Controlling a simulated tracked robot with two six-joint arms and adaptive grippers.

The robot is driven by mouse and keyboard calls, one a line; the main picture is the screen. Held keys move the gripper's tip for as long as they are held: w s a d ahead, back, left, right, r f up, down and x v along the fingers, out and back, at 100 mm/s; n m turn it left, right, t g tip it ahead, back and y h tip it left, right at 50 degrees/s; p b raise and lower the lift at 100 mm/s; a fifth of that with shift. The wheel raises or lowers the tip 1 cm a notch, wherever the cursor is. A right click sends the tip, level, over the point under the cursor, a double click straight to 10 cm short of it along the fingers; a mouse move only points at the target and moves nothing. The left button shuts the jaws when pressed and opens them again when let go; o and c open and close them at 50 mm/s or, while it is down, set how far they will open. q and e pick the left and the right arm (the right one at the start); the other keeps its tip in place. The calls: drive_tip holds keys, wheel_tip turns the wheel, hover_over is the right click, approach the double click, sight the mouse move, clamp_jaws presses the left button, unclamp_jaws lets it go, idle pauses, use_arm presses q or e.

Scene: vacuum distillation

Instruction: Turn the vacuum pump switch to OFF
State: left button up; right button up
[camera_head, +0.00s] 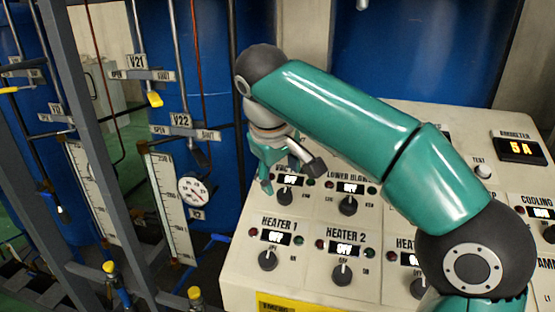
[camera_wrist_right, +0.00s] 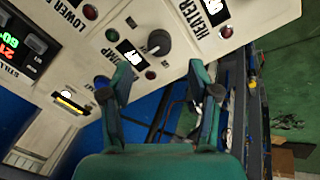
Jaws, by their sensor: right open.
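My right gripper (camera_head: 292,174) reaches down over the upper left of the cream control panel (camera_head: 235,268). It is open and empty, with its fingers apart above a black rotary knob (camera_head: 284,195). My left gripper is not in view.
The lower blower knob (camera_head: 348,205), Heater 1 knob (camera_head: 268,260) and Heater 2 knob (camera_head: 341,274) are close by. Blue tanks, a pressure gauge (camera_head: 194,191) and a grey metal frame (camera_head: 88,120) stand left of the panel.

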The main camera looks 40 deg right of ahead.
drive_tip(key=v, duration=0.4)
drive_tip(key=shift+s+a+r, duration=0.15)
drive_tip(key=shift+r, duration=0.2)
drive_tip(key=shift+f, duration=0.1)
